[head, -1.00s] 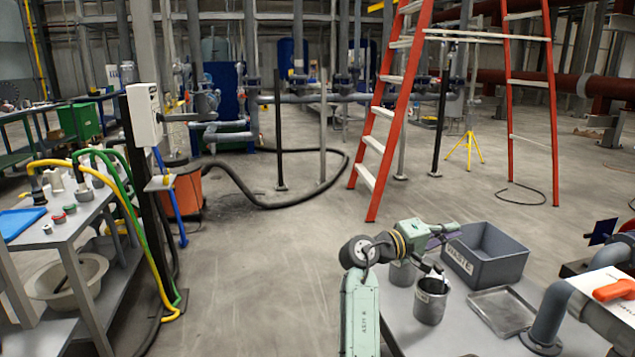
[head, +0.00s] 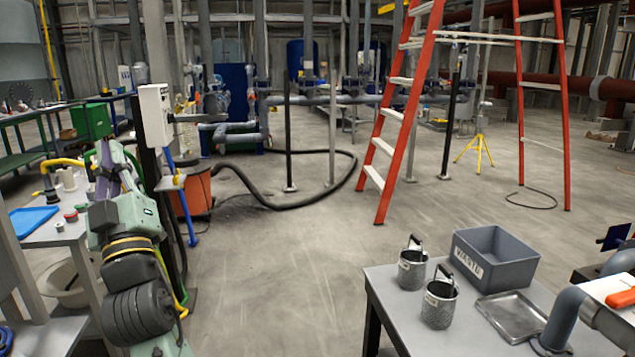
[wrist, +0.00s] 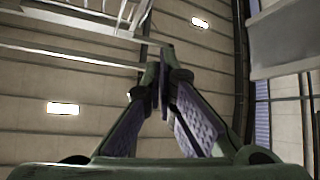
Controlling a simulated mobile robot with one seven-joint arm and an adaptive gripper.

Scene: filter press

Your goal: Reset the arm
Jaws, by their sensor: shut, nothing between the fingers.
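My arm is on the left of the head view, and my gripper (head: 104,150) points upward there, in front of the left bench and next to the dark post. In the wrist view my gripper's fingers (wrist: 162,85) meet at their tips with nothing between them. Behind them the wrist view shows a panelled surface with bright lamps. Two metal baskets with handles, one nearer (head: 439,303) and one farther (head: 412,268), stand on the grey table (head: 395,300) at the right, well away from my gripper.
A grey labelled bin (head: 495,258) and a shallow metal tray (head: 512,315) are also on the right table. The left bench holds a blue tray (head: 33,221). A white box (head: 155,116) is on the dark post. An orange ladder (head: 408,120) stands behind. The middle floor is clear.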

